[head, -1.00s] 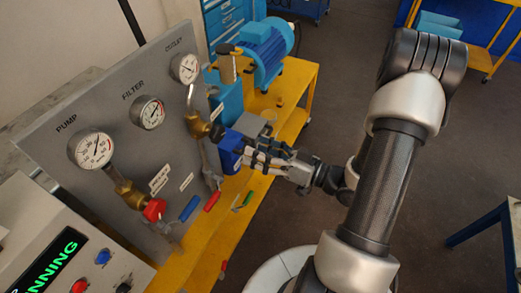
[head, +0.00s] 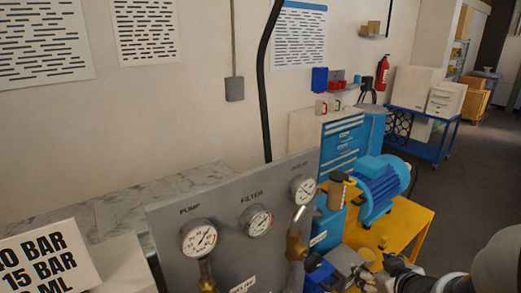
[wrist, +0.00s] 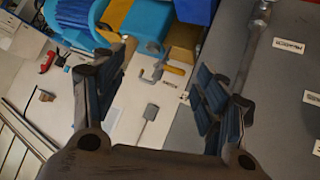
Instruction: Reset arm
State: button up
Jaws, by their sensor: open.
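In the wrist view my gripper (wrist: 160,78) is open, its two dark fingers with blue ribbed pads spread apart and nothing held between them. In the head view my gripper (head: 345,272) is low at the right, beside the grey panel (head: 170,240), and partly cut off by the lower edge. The panel carries gauges marked PUMP (head: 199,238), FILTER (head: 256,218) and OUTLET (head: 303,190). In the wrist view the grey panel face (wrist: 285,75) is close on the right of my gripper.
A blue motor (head: 382,185) stands on a yellow bench (head: 412,222) behind my gripper. A blue drawer cabinet (head: 342,150) is behind it. A blue trolley (head: 425,148) with white boxes stands farther right. Dark floor (head: 468,185) at right is clear.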

jog(key=s+r+m+g+h, duration=0.1)
jog(key=s+r+h, duration=0.2)
jog(key=r, duration=0.2)
jog(key=s+a+r+m+g+y+b, duration=0.1)
jog(key=s+a+g, duration=0.1)
jog(key=s+a, duration=0.5)
jog(key=s+a+r+m+g+y+b, duration=0.1)
jog(key=s+a+g+y, duration=0.1)
jog(key=s+a, duration=0.5)
jog(key=s+g, duration=0.1)
jog(key=s, duration=0.5)
jog(key=shift+s+a, duration=0.2)
jog(key=shift+s, duration=0.1)
dwell(0.8)
